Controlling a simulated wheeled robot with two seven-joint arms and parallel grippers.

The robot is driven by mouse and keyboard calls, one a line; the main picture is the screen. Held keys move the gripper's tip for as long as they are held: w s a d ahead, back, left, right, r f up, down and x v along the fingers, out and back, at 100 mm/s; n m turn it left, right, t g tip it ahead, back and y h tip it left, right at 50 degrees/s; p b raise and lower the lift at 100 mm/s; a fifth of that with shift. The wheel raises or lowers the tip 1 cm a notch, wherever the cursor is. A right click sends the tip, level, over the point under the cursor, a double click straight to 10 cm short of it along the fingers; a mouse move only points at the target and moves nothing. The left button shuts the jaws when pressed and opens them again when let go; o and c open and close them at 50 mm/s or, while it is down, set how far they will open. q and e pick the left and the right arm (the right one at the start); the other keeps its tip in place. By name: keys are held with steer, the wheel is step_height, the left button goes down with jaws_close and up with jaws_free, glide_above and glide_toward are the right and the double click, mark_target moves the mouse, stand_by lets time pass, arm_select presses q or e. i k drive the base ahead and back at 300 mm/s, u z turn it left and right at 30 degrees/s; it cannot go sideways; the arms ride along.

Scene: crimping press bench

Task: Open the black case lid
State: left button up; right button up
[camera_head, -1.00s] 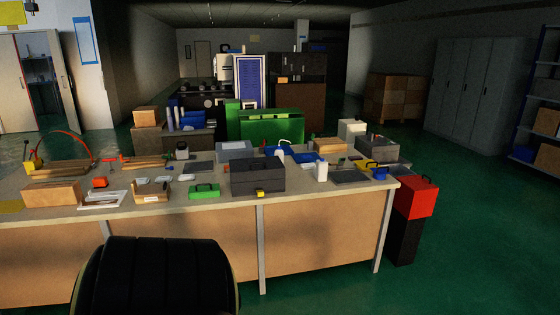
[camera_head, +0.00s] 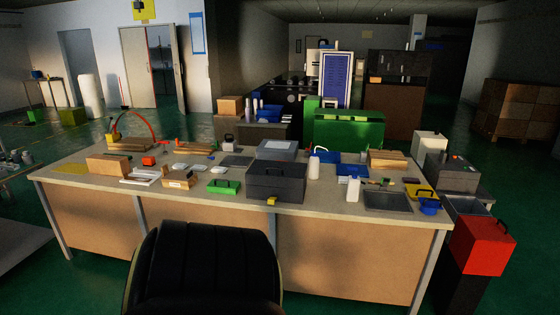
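The black case (camera_head: 277,183) stands on the workbench, right of the middle of its length, near the front edge. Its lid is shut, and a dark handle shows on top. A small yellow piece sits low on its front, at the bench edge. Neither of my grippers is in the picture, so their state does not show.
A black padded chair (camera_head: 205,270) stands in front of the workbench (camera_head: 340,207), left of the case. A red box (camera_head: 483,245) stands past the bench's right end.

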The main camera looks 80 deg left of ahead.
mark_target(261, 173)
steer(key=u, duration=0.6)
steer(key=i, duration=2.1)
steer(key=u, duration=2.25)
steer(key=i, duration=1.05)
steer(key=u, duration=1.05)
